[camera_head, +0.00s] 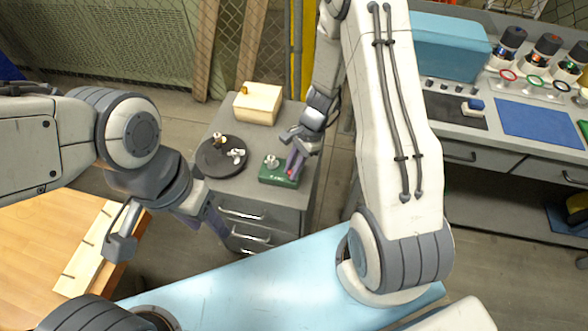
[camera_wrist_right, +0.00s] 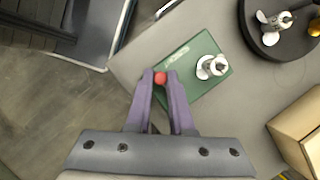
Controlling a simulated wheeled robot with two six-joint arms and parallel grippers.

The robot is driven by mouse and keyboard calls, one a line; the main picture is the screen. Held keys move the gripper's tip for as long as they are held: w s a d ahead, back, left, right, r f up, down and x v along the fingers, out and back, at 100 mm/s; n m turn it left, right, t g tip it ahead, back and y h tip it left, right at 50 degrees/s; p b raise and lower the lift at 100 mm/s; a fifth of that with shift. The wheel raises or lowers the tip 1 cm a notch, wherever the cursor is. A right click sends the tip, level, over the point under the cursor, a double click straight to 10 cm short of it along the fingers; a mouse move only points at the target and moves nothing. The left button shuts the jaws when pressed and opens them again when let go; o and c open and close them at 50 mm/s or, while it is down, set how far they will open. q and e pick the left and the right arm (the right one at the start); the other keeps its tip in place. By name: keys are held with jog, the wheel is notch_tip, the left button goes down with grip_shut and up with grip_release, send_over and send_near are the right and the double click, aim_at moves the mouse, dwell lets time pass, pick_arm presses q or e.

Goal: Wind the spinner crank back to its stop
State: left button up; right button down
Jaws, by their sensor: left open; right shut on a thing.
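The spinner is a green box (camera_head: 272,181) on a grey cabinet top (camera_head: 233,187); its green top also shows in the right wrist view (camera_wrist_right: 188,87). A small silver propeller (camera_wrist_right: 211,67) sits on it. The crank shows as a red knob (camera_wrist_right: 160,78) at the box's edge. My right gripper (camera_head: 291,169) is shut on this knob, its purple fingers on either side of it. The rest of the crank is hidden by the fingers. My left gripper (camera_head: 170,240) is open and empty, left of the cabinet, well away from the spinner.
A dark round tray (camera_head: 211,168) with silver and brass propellers lies on the cabinet beside the spinner. A wooden box (camera_head: 258,104) stands behind them. A wooden table (camera_head: 35,235) is at lower left. A workbench (camera_head: 480,148) with jars and a blue mat is at right.

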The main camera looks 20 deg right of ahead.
jog(key=shift+w+a+m, duration=0.1)
jog(key=shift+w+m, duration=0.05)
jog(key=shift+m, duration=0.25)
jog(key=c, duration=0.8)
grip_release()
jog(key=s+v, duration=0.1)
jog(key=v, duration=0.9)
jog(key=shift+w+r+p, duration=0.25)
jog(key=shift+w+p, duration=0.05)
jog(key=shift+p, duration=0.1)
jog(key=s+a+r+n+h, duration=0.1)
jog(key=s+a+r+n, duration=0.2)
jog(key=a+r+n, duration=0.3)
jog(key=s+a+r+n+h, duration=0.1)
jog(key=s+a+r+n, duration=0.2)
jog(key=s+n, duration=0.5)
jog(key=s+a+r+n+t+h, duration=0.1)
jog(key=s+a+r+n, duration=0.3)
jog(key=s+n, duration=0.5)
jog(key=shift+a+r, duration=0.3)
jog(key=shift+a, duration=0.8)
